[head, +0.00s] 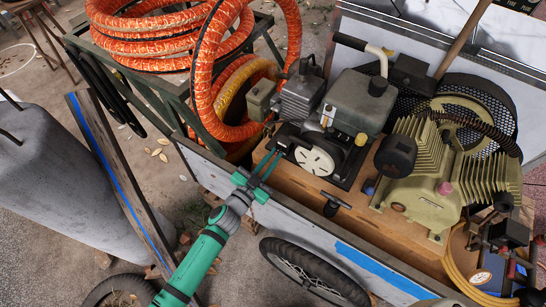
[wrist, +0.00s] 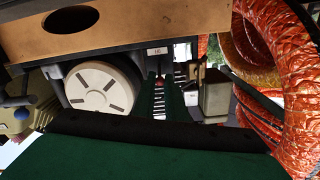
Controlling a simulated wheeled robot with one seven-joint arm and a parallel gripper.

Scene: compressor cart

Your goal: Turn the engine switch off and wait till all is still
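The engine (head: 352,105) sits on the cart's wooden deck, with a round white slotted starter cover (head: 315,160) on its near side. The cover also shows in the wrist view (wrist: 102,88). My gripper (head: 270,163) has two green fingers pointing at the engine's side, left of the cover. In the wrist view the fingers (wrist: 160,88) stand a little apart. A small white label (wrist: 157,51) is close by. I cannot tell the switch's position or whether a finger touches it.
Orange hose (head: 213,75) is coiled and looped left of the engine. The tan finned compressor (head: 430,180) stands to the right. The cart's side panel (head: 290,222) and a wheel (head: 310,275) are below my gripper. A grey tank (head: 55,180) is at far left.

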